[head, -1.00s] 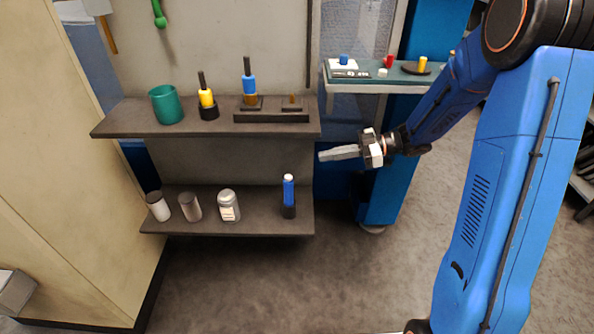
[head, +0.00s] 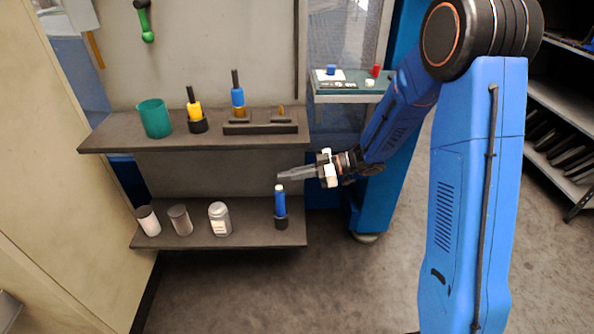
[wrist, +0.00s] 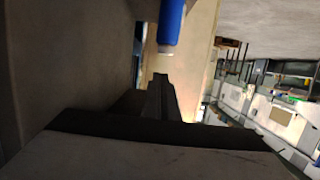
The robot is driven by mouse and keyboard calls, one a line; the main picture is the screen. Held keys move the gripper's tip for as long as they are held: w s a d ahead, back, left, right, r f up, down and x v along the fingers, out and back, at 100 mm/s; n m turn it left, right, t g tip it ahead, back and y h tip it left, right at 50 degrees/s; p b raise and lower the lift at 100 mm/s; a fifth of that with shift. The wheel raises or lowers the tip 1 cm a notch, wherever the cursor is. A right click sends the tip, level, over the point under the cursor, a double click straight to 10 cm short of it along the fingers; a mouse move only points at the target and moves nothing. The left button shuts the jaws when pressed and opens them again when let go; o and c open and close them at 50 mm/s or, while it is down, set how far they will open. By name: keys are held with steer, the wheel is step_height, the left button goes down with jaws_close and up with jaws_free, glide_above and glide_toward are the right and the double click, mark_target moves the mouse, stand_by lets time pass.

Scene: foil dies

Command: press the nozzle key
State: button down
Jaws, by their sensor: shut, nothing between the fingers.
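I cannot tell which thing is the nozzle key. A green panel (head: 340,87) on a small stand carries a blue block (head: 331,69) on a white plate, a red knob (head: 376,70) and a small white knob (head: 369,82). My gripper (head: 280,177) is shut and empty, pointing left just above a blue cylinder with a pale top (head: 280,203) in a dark holder on the lower shelf. In the wrist view the fingers (wrist: 160,84) point towards the blue cylinder (wrist: 171,22); I cannot tell whether they touch it.
The upper shelf (head: 105,138) holds a teal cup (head: 154,118), a yellow-collared tool (head: 194,110) and a blue-collared tool (head: 237,97). Several jars, including a clear one (head: 219,219), stand on the lower shelf. Open floor (head: 270,295) lies in front.

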steer(key=shift+f, duration=1.25)
